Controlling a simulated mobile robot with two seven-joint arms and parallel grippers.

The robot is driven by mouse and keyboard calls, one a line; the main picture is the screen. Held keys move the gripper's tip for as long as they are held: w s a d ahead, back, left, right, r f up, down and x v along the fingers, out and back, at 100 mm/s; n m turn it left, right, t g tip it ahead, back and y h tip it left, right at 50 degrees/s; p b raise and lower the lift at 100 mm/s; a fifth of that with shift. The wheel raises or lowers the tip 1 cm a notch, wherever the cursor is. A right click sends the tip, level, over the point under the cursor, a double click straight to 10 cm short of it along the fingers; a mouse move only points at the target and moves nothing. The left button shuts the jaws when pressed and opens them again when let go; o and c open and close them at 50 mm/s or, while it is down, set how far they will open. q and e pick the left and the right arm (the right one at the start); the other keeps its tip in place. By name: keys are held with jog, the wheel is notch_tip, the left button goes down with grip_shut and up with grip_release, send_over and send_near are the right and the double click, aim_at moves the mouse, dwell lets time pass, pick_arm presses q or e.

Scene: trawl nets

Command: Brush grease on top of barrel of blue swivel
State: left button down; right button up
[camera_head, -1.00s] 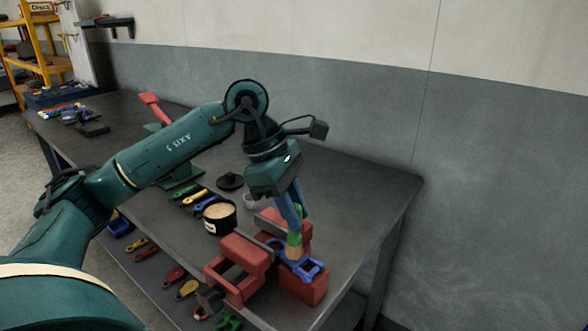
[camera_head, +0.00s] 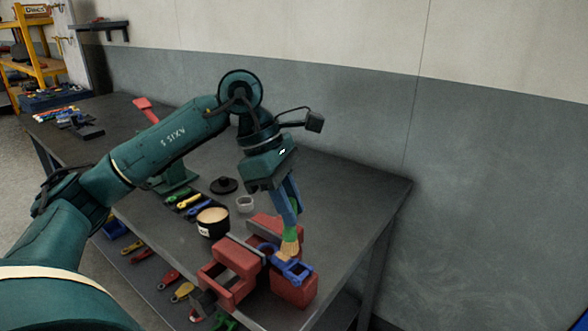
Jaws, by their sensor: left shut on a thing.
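The blue swivel (camera_head: 297,271) sits at the red bench vise (camera_head: 294,292), near the table's front corner. My left gripper (camera_head: 290,222) is shut on a brush (camera_head: 290,235) with a green part showing below the blue fingers. The brush hangs down, and its tan bristles (camera_head: 289,250) are at the back of the swivel and overlap it in the picture. I cannot tell whether they touch the barrel. Any grease on the bristles is too small to make out. An open tin (camera_head: 211,229) with pale contents stands left of the vise. My right gripper is not in view.
A black lid (camera_head: 224,185) and a small grey ring (camera_head: 245,204) lie behind the tin. Coloured tools (camera_head: 186,202) lie left of it. The table's right rear is clear.

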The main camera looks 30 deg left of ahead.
pick_arm(q)
jog(key=shift+r+p, duration=1.55)
jog(key=shift+r, duration=0.95)
